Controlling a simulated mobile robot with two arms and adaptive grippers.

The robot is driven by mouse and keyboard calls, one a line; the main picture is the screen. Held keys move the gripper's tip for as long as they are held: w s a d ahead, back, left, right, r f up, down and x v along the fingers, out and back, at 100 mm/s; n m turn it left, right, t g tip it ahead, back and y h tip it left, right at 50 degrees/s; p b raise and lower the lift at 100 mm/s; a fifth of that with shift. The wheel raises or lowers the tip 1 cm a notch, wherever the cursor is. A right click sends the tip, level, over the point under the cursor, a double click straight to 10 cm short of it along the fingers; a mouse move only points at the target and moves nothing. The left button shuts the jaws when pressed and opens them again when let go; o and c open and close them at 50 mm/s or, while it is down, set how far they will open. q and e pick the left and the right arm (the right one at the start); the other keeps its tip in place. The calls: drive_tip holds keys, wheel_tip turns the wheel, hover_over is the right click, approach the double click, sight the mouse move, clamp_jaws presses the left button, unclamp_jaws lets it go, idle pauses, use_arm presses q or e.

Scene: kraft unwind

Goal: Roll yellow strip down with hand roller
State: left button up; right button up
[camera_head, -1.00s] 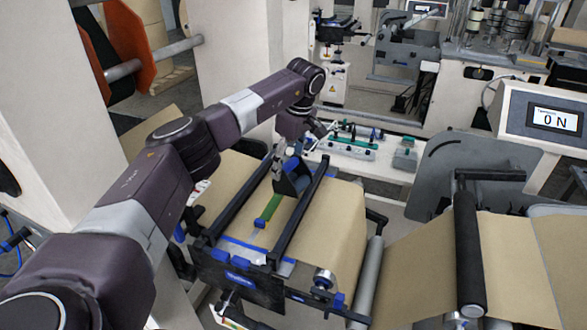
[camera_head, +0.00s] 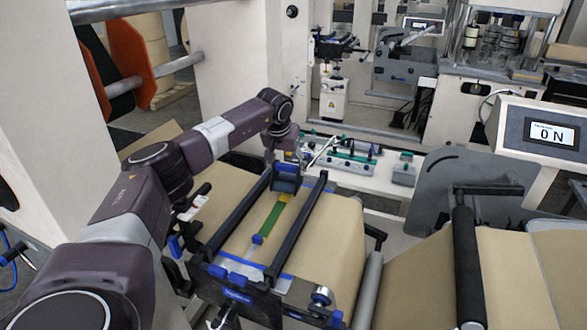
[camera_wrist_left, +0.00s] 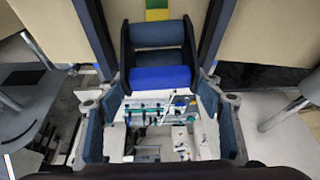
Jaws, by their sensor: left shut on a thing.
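A hand roller (camera_head: 287,174) with a dark frame and blue parts is between the two black bars over the brown paper. My left gripper (camera_head: 285,158) is shut on it, at the far end of the bars. The yellow strip (camera_head: 285,197) shows just in front of the roller, at the far end of a green strip (camera_head: 269,219). It also shows in the left wrist view (camera_wrist_left: 157,15). Whether the roller touches the paper is unclear. My right gripper is out of view.
Two black bars (camera_head: 297,230) flank the strip. A bench (camera_head: 345,160) with small tools stands behind. A dark roller (camera_head: 468,262) and a display reading "0 N" (camera_head: 553,133) are at the right.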

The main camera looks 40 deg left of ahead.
sight(282, 190)
use_arm(q)
drive_tip(key=shift+a+m, duration=0.1)
drive_tip(key=shift+m, duration=0.2)
drive_tip(key=s, duration=0.2)
drive_tip(key=s+d, duration=0.1)
drive_tip(key=s+d+b, duration=0.1)
drive_tip(key=s, duration=0.1)
drive_tip(key=shift+s+f, duration=0.25)
drive_tip(key=shift+s, duration=0.1)
drive_tip(key=shift+w+f+b, duration=0.15)
drive_tip(key=shift+f+b, duration=0.4)
drive_tip(key=shift+f, duration=0.45)
drive_tip(key=shift+f, duration=0.35)
